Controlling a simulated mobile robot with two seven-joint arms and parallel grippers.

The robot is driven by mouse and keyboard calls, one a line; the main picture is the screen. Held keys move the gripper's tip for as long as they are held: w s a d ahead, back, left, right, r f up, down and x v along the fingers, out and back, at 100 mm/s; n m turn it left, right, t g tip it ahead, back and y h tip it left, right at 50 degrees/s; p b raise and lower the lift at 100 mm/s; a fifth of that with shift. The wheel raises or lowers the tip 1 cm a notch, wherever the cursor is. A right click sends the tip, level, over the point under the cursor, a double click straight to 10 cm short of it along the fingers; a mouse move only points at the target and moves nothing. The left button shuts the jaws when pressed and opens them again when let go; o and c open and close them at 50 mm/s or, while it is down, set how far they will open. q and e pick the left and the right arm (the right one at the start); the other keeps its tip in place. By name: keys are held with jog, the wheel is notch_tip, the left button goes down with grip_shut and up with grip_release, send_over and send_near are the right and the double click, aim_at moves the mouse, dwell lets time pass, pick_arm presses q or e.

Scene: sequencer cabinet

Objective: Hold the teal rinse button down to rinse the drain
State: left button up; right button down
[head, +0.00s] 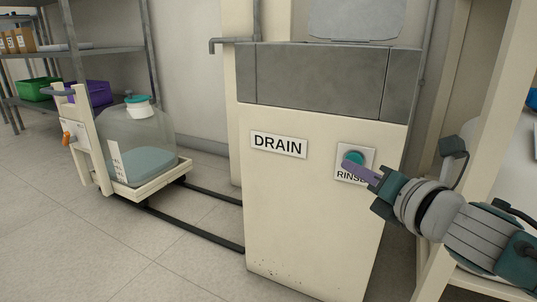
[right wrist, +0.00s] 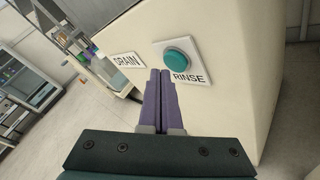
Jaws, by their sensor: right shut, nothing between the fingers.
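The teal rinse button (head: 354,157) sits on a white plate marked RINSE (head: 343,174) on the front of the cream drain cabinet (head: 300,205). In the right wrist view the round button (right wrist: 178,60) stands out from its plate, just beyond and slightly right of the fingertips. My right gripper (head: 350,166) is shut and empty, its purple fingers together. In the head view its tips overlap the lower edge of the button. In the right wrist view the fingertips (right wrist: 160,72) appear just short of the button; I cannot tell whether they touch. My left gripper is not in view.
A DRAIN label (head: 279,145) is left of the button. A cart with a large clear carboy (head: 138,140) stands at left on floor rails (head: 190,222). A shelf rack (head: 75,55) is behind it. A cream frame (head: 490,100) stands close to my right arm.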

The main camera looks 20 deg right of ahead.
jog(key=shift+s+a, duration=0.1)
jog(key=s+a+p, duration=0.1)
jog(key=s+a, duration=0.2)
jog(key=shift+s+a, duration=0.1)
jog(key=shift+a, duration=0.25)
dwell(0.3)
jog(key=shift+r, duration=0.1)
